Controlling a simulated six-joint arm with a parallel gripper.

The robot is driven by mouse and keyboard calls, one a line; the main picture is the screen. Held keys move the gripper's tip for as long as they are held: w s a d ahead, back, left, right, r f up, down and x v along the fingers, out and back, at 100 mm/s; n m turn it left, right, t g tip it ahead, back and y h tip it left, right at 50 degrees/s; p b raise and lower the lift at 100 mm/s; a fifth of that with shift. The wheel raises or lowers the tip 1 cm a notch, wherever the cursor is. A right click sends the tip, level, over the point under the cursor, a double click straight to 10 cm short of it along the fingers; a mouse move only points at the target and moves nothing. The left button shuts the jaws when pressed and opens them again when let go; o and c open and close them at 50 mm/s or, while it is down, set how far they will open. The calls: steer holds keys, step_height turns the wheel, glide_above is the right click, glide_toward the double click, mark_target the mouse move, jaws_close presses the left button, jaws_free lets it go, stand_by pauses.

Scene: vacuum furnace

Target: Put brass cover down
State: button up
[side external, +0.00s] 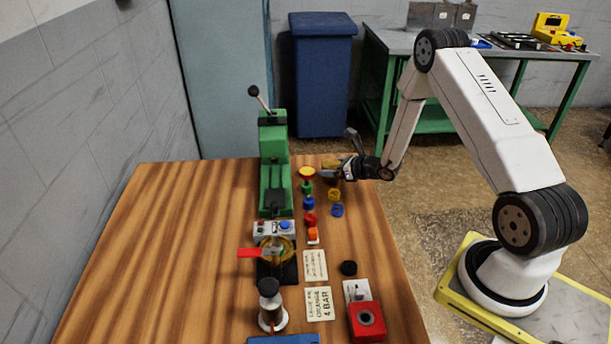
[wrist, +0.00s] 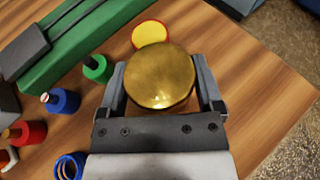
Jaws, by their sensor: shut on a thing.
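The brass cover (wrist: 160,78) is a round, shiny gold-brown disc. In the wrist view my gripper (wrist: 165,95) is shut on it, with one finger on each side. In the side view my gripper (side external: 338,173) is at the back right part of the wooden table, and the brass cover (side external: 329,165) shows only small there. A yellow disc with a red rim (wrist: 150,33) lies just beyond the cover in the wrist view. I cannot tell whether the cover touches the table.
A green press (side external: 272,175) stands left of my gripper. Green (wrist: 97,68), blue (wrist: 61,100) and red (wrist: 28,132) cylindrical parts stand in a row between. A blue ring (side external: 337,210) lies nearer the camera. Bare wood lies right of my gripper, up to the table edge (side external: 385,225).

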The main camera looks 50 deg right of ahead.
steer(key=shift+f, duration=0.15)
steer(key=o, duration=1.2)
steer(key=shift+f, duration=0.1)
steer(key=shift+s+d+r, duration=0.1)
steer(key=shift+s+r, duration=0.25)
steer(key=v, duration=1.1)
steer(key=shift+s, duration=0.1)
